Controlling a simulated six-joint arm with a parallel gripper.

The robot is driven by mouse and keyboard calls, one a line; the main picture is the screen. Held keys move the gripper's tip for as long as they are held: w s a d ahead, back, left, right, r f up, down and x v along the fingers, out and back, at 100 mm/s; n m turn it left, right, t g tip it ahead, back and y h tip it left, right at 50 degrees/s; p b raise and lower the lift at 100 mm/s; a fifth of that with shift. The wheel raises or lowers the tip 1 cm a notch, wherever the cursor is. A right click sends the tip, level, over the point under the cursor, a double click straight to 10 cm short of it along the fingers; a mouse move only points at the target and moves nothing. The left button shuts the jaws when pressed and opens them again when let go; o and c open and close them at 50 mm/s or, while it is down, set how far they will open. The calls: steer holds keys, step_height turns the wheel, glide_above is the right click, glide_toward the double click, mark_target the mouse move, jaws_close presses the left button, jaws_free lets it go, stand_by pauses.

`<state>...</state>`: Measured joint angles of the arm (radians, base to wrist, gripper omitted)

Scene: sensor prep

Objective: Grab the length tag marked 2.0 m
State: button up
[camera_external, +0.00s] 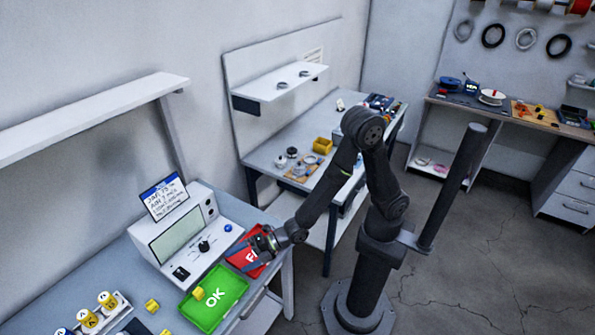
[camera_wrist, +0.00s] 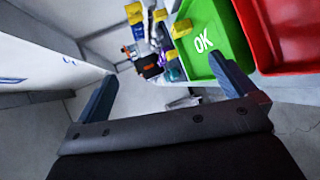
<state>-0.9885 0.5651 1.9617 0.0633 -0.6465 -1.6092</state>
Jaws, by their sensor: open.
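I cannot make out a tag marked 2.0 m in either view; no such marking is legible. Small yellow pieces lie near the green OK tray (camera_external: 228,278): one yellow piece (camera_external: 198,293) is at the tray, and another (camera_external: 152,305) is on the bench to its left. Yellow pieces (camera_wrist: 182,28) also show in the wrist view beside the green tray (camera_wrist: 232,52). My gripper (camera_external: 243,254) is open and empty, above the bench by the red tray (camera_external: 262,243), which it partly hides. Its two spread fingers (camera_wrist: 165,88) show in the wrist view.
A white instrument box (camera_external: 180,238) with a card on top stands behind the trays. A rack with yellow-topped round items (camera_external: 95,318) is at the bottom left. The red tray (camera_wrist: 288,35) is at the wrist view's right. Another bench (camera_external: 262,158) stands behind.

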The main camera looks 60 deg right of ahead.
steer(key=shift+c, duration=0.4)
steer(key=c, duration=1)
steer(key=w+a+r+m+g+h, duration=0.3)
steer(key=w+a+r+m, duration=0.15)
steer(key=w+a, duration=0.35)
steer(key=w+a+r+m+g+h, duration=0.25)
steer(key=w+a+m, duration=0.35)
steer(key=a, duration=0.4)
glide_above(152, 303)
steer(key=s+d, duration=0.1)
steer(key=d, duration=0.2)
steer(key=shift+t+h, duration=0.25)
steer(key=shift+h, duration=0.2)
step_height(152, 303, down, 10)
steer(key=shift+s+a, duration=0.1)
steer(key=shift+a, duration=0.05)
steer(key=shift+s+x, duration=0.1)
steer(key=shift+x, duration=1.2)
steer(key=shift+s+x, duration=0.15)
steer(key=shift+x, duration=1.2)
